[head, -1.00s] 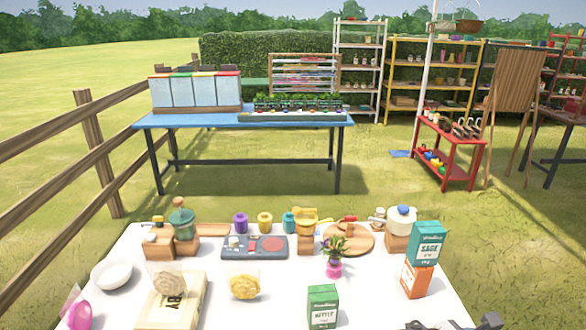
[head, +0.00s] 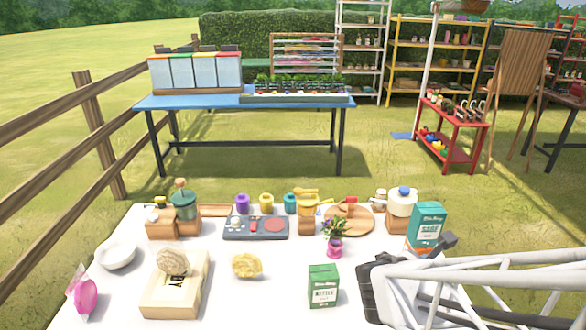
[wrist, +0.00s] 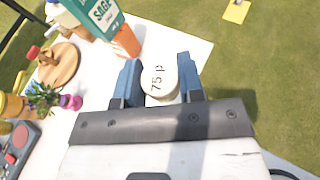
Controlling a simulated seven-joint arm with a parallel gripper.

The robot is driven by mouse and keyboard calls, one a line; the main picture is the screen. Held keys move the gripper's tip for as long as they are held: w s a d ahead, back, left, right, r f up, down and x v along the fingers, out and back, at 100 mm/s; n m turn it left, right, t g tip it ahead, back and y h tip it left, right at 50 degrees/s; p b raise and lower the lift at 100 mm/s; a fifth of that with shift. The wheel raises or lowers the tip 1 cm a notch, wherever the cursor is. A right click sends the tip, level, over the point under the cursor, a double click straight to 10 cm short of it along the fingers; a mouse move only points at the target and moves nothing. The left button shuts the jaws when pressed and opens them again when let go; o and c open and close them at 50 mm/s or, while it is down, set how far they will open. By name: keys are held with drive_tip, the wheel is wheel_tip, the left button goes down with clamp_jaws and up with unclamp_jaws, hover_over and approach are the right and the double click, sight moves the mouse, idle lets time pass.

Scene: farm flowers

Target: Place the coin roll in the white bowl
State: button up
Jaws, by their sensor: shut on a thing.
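The coin roll (wrist: 159,79), a pale cylinder whose end reads "75 p", sits between the blue fingers of my gripper (wrist: 161,85) in the wrist view. My gripper is shut on it, near the table's right side. The coin roll cannot be made out in the head view, where my arm covers the table's right front. The white bowl (head: 117,254) stands at the left of the white table, far from my gripper, and appears empty. It is out of the wrist view.
The sage box (head: 426,227) stands on an orange box (wrist: 124,40) beside my gripper. Between gripper and bowl are a green nettle box (head: 323,286), a potted plant (head: 334,240), a yellow ruffled item (head: 246,265) and a cream block (head: 172,287). A pink item (head: 84,296) stands front left.

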drive_tip(key=w+a+r+n+t+y, duration=0.2)
drive_tip(key=w+a+n+t+y, duration=0.35)
drive_tip(key=w+a, duration=1.05)
drive_tip(key=w+a+n+y, duration=0.2)
drive_tip(key=a, duration=0.9)
drive_tip(key=w+a+n+y, duration=0.2)
drive_tip(key=a+n, duration=0.1)
drive_tip(key=a, duration=0.7)
drive_tip(key=s+a+f+n+y, duration=0.1)
drive_tip(key=s+a+n+y, duration=0.15)
drive_tip(key=a, duration=0.95)
drive_tip(key=s+a+f+n+g+y, duration=0.1)
drive_tip(key=s+a+f+n+y, duration=0.15)
drive_tip(key=a, duration=0.85)
drive_tip(key=s+a+n+y, duration=0.2)
drive_tip(key=s+a+y, duration=0.15)
drive_tip(key=a, duration=0.85)
wheel_tip(320, 180, down, 11)
drive_tip(key=w, duration=0.1)
drive_tip(key=shift+d, duration=0.15)
drive_tip(key=shift+w+f, duration=0.1)
drive_tip(key=shift+w, duration=0.1)
drive_tip(key=w+a+f, duration=0.1)
drive_tip(key=w+a, duration=0.9)
drive_tip(key=a, duration=0.2)
drive_tip(key=shift+w+f, duration=0.2)
drive_tip(key=shift+w, duration=0.05)
